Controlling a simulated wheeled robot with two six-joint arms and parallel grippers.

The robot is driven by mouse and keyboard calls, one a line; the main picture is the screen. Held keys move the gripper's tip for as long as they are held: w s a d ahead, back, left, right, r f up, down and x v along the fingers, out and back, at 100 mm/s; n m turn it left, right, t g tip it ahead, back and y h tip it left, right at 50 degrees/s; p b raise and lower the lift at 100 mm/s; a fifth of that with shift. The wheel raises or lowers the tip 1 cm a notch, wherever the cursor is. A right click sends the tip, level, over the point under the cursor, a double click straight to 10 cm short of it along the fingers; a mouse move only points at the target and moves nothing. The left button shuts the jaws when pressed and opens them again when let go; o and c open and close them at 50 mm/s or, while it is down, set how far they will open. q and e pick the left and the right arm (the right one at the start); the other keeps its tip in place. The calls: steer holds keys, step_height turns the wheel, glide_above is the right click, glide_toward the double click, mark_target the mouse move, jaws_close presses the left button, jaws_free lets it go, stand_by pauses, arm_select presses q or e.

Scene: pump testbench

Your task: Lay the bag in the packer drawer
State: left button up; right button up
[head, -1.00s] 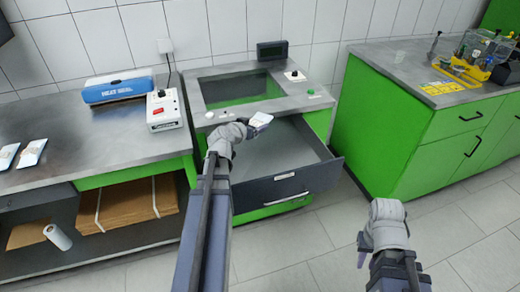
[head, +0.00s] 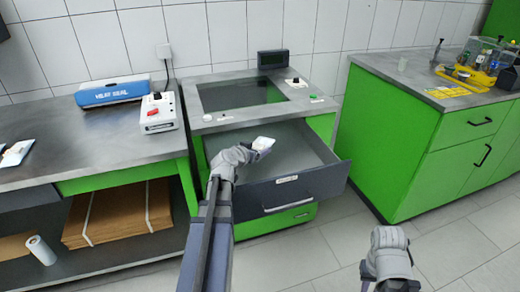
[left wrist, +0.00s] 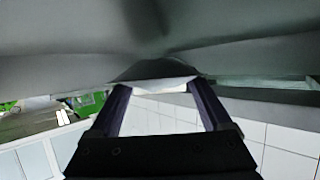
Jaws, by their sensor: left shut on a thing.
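The packer drawer (head: 300,153) is pulled out of the green packer bench, with a dark grey front and a grey interior. My left gripper (head: 258,147) reaches over the drawer's left side and is shut on a small white bag (head: 264,143). In the head view the bag is over the drawer's interior; I cannot tell whether it touches the bottom. In the left wrist view, the bag's white edge (left wrist: 165,86) shows between the fingertips, with grey surfaces beyond. My right gripper (head: 388,255) is low at the right, away from the drawer; its fingers cannot be made out.
Left of the drawer, a steel bench (head: 90,145) carries a blue heat sealer (head: 110,92), a white control box (head: 155,112) and another white pouch (head: 16,152). Flat cardboard (head: 120,212) lies below. A green cabinet (head: 440,150) stands to the right across a floor gap.

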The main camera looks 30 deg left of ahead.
mark_target(260, 150)
arm_select(q)
steer(key=b+x, duration=0.1)
steer(key=x, duration=0.2)
steer(key=shift+r, duration=0.2)
steer(key=shift+s+f, duration=0.15)
steer(key=shift+f, duration=0.2)
steer(key=shift+r, duration=0.15)
steer(key=shift+f+b, duration=0.6)
steer(key=shift+b, duration=0.15)
steer(key=o, duration=1.4)
